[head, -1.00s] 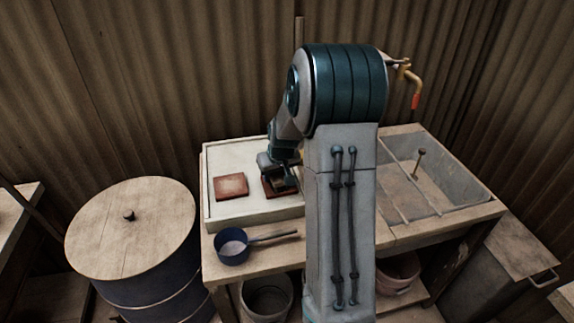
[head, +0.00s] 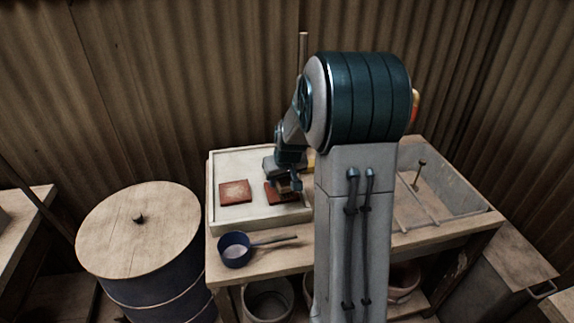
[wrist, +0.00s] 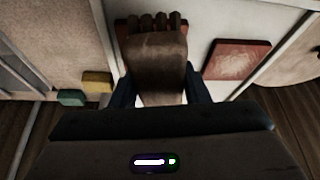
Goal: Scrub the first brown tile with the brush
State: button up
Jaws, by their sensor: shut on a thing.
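My gripper (wrist: 158,88) is shut on a brown wooden brush (wrist: 157,60), with its dark bristles (wrist: 155,22) pointing away from me. In the wrist view the bristles overlap a red-brown tile (wrist: 122,28); whether they touch it I cannot tell. In the head view this tile (head: 271,196) is the right one of two and is partly hidden by my gripper (head: 289,184). The other red-brown tile (head: 236,192) lies to its left, uncovered, with a pale smear; it also shows in the wrist view (wrist: 237,60).
Both tiles lie in a pale shallow tray (head: 222,160) on the bench. A yellow block (wrist: 97,82) and a green block (wrist: 70,97) lie beside it. A blue ladle pan (head: 235,250) sits in front. A grey basin (head: 455,190) is at right, a lidded drum (head: 138,240) at left.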

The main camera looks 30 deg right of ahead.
jog(key=shift+r+p, duration=0.8)
jog(key=shift+r, duration=0.8)
